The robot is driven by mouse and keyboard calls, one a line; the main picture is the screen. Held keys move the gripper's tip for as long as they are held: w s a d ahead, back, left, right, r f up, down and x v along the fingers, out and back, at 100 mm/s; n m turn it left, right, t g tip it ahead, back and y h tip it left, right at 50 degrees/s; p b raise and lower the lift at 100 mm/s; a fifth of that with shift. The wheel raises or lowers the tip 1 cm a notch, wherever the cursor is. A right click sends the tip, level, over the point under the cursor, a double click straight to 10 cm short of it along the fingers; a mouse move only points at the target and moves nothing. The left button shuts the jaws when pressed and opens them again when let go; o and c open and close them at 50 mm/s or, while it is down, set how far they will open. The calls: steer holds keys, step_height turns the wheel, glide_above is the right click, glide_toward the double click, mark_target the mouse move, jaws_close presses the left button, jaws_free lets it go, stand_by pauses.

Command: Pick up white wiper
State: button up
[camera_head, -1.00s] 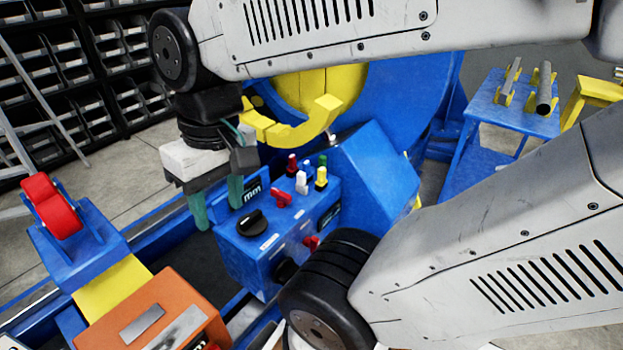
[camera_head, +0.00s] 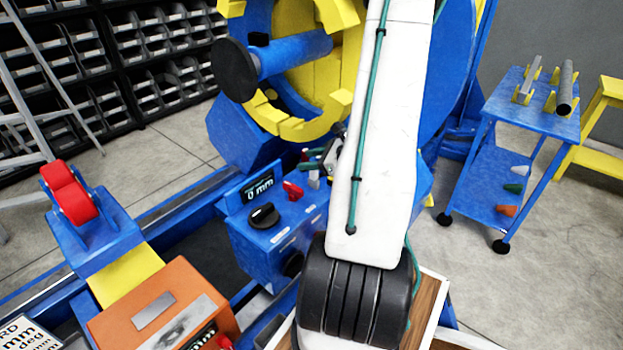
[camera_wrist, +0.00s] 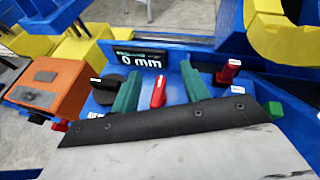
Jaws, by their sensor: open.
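A small white piece (camera_head: 520,170), likely the white wiper, lies on the lower shelf of the blue trolley at the right of the head view. It is too small there to make out its exact shape. It is not visible in the wrist view. My gripper (camera_wrist: 162,88) is open in the wrist view, its two green fingers apart over the control box. Nothing shows held between them. In the head view the gripper is mostly hidden behind my white arm, far left of the trolley.
A green piece (camera_head: 513,188) and an orange piece (camera_head: 506,210) lie near the white one. The trolley's top (camera_head: 508,104) holds metal bars. The blue control box (camera_head: 262,245) has knobs and switches under my gripper.

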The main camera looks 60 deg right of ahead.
mark_target(317, 181)
steer(key=s+d+f+m+h, duration=0.3)
steer(key=s+d+f+m, duration=0.1)
steer(key=s+d+f, duration=0.15)
steer(key=x, duration=0.8)
steer(key=shift+d+f, duration=0.2)
steer(key=shift+f, duration=0.05)
jaws_close()
